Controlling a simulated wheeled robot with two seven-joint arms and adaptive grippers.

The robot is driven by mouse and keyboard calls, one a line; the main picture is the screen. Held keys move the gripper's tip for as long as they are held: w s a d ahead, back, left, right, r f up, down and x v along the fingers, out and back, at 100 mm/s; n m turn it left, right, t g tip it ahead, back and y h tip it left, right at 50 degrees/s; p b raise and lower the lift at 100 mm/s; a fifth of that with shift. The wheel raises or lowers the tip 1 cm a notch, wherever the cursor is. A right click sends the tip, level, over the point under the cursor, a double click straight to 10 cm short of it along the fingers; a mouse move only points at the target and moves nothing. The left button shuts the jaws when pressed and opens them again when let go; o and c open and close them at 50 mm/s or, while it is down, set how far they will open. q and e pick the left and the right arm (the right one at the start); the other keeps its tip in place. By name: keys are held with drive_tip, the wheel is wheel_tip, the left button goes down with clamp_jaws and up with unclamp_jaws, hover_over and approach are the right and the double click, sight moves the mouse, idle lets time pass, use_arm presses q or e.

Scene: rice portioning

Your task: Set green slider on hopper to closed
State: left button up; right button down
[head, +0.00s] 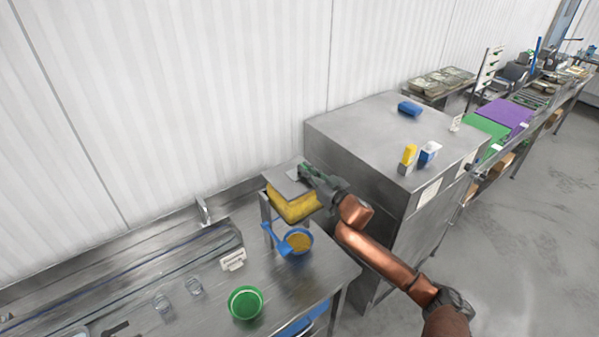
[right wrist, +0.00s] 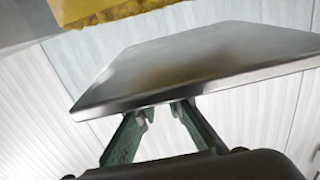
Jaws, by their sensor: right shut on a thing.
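The hopper (head: 292,208) stands at the back right of the steel bench, with yellow grains in its body. A flat grey metal plate (head: 284,180) lies at its top. In the right wrist view the plate (right wrist: 200,62) fills the middle and the yellow grains (right wrist: 105,12) show at the top left. My right gripper (head: 303,171) is at the plate's right side. In the right wrist view its greenish fingers (right wrist: 160,112) meet the plate's edge; their tips are partly hidden by it. I cannot make out a separate green slider. My left gripper is not in view.
A blue bowl (head: 309,236) of yellow grains with a blue scoop (head: 276,238) stands below the hopper. A green bowl (head: 245,303), a white sign (head: 233,260) and glasses (head: 194,286) stand on the bench. A large steel cabinet (head: 350,128) is close to my right arm.

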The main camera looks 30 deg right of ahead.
drive_tip(key=shift+d+r, duration=0.1)
drive_tip(key=shift+d, duration=0.55)
drive_tip(key=c, duration=2)
unclamp_jaws()
drive_tip(key=shift+d, duration=0.15)
drive_tip(key=shift+s, duration=0.1)
drive_tip(key=shift+s, duration=0.35)
drive_tip(key=s, duration=1.1)
drive_tip(key=shift+d, duration=0.35)
